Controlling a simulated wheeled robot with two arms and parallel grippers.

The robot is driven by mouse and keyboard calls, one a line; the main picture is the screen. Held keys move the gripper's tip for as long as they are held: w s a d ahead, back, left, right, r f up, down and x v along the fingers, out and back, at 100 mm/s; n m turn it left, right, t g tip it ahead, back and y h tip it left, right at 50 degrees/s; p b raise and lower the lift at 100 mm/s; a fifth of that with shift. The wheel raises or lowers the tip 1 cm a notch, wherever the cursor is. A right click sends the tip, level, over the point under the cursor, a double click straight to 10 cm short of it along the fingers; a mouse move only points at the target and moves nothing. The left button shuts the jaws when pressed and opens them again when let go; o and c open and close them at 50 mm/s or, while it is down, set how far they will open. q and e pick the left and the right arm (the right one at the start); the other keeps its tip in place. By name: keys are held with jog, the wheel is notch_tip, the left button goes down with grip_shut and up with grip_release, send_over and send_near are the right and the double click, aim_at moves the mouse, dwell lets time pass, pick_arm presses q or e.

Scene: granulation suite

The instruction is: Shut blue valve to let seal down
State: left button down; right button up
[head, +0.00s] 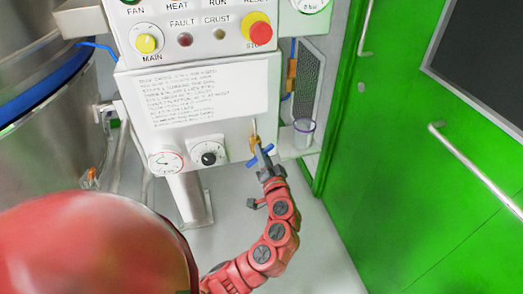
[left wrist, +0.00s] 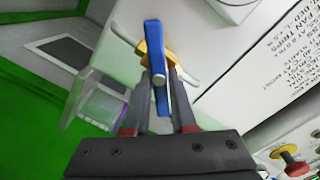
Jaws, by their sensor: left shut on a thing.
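The blue valve handle (head: 267,151) is on a brass body (head: 253,142) at the lower right of the white panel. It also shows in the left wrist view (left wrist: 153,40), with its brass body (left wrist: 143,52) behind it. The handle lies across the thin pale pipe (head: 254,126). My left gripper (head: 263,160) is at the valve, shut on the blue handle. In the left wrist view its two fingers (left wrist: 159,82) stand on either side of the handle. My right gripper is not in view.
A pressure gauge (head: 165,161) and a black dial (head: 208,155) are on the panel left of the valve. A clear cup (head: 304,132) stands on a ledge to the right. A green door (head: 420,200) fills the right. A steel vessel (head: 40,150) stands left.

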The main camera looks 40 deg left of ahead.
pick_arm(q)
jog(key=m+p, duration=0.2)
jog(key=m, duration=0.2)
jog(key=shift+w+d, duration=0.1)
jog(key=shift+f+m+p, duration=0.2)
jog(key=shift+m+p, duration=0.25)
jog(key=shift+m, duration=0.55)
jog(key=shift+f+m+p, duration=0.15)
jog(key=shift+m+p, duration=0.25)
jog(key=shift+m, duration=0.6)
jog(key=c, duration=0.8)
grip_release()
jog(key=shift+o, duration=0.2)
jog(key=v, duration=1.7)
jog(key=shift+d, duration=0.15)
